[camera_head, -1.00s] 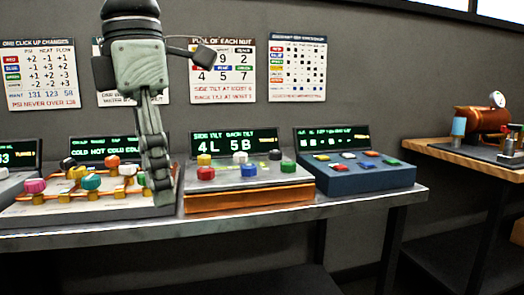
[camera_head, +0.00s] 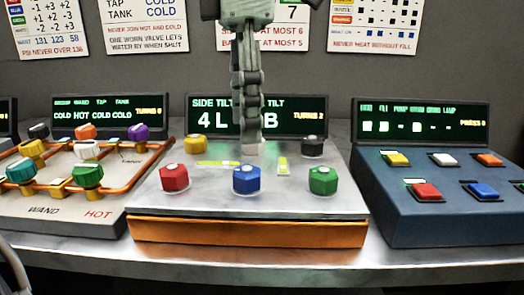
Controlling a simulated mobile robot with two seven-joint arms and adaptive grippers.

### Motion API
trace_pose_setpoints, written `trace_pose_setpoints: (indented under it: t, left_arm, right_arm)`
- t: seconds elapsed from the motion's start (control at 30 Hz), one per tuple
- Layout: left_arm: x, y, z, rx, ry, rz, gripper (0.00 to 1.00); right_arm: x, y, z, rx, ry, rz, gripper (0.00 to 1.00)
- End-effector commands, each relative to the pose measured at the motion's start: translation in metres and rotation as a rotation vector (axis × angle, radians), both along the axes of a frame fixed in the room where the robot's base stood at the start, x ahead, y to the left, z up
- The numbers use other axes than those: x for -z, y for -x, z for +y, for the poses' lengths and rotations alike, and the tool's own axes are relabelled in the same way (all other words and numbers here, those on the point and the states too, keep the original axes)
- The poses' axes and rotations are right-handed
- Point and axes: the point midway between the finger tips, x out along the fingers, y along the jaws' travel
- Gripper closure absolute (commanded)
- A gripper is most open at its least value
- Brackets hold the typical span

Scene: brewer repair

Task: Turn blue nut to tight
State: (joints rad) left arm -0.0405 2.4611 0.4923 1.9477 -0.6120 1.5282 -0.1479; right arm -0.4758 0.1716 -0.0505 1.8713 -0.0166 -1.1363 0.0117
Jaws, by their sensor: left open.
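The blue nut (camera_head: 246,180) stands at the front middle of the centre panel (camera_head: 208,204), between a red nut (camera_head: 174,178) and a green nut (camera_head: 322,181). A yellow nut (camera_head: 195,144) and a black nut (camera_head: 312,146) stand behind them. My left gripper (camera_head: 249,138) hangs from the top, pointing down behind the blue nut and apart from it in the picture. It is open, though its fingers overlap from this side. It covers part of the tilt screen (camera_head: 210,118), which reads 4 L and B, with TURNS 2. My right gripper is out of view.
A panel with orange pipes and coloured knobs (camera_head: 88,175) stands at left. A blue box with coloured buttons (camera_head: 440,205) stands at right. All sit on a grey metal table (camera_head: 300,258). Wall charts (camera_head: 375,25) hang behind.

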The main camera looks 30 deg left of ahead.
Motion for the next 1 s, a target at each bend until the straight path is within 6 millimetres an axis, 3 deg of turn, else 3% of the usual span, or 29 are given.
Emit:
trace_pose_setpoints:
  t: [0.2, 0.4, 0.8, 1.0]
  left_arm:
    - [0.035, 0.001, 0.0, 0.001, 0.0, 0.004, 0.46]
    - [0.062, 0.0, 0.0, 0.001, 0.0, 0.003, 0.46]
    - [0.071, 0.0, 0.0, 0.0, 0.001, 0.001, 0.46]
    - [0.071, 0.0, 0.0, 0.0, 0.001, 0.001, 0.71]
  right_arm:
    - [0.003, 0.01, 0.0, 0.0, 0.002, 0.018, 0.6]
    - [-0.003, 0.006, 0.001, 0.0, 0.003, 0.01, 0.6]
    - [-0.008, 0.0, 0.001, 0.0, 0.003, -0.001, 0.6]
    - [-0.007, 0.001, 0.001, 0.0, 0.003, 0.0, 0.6]
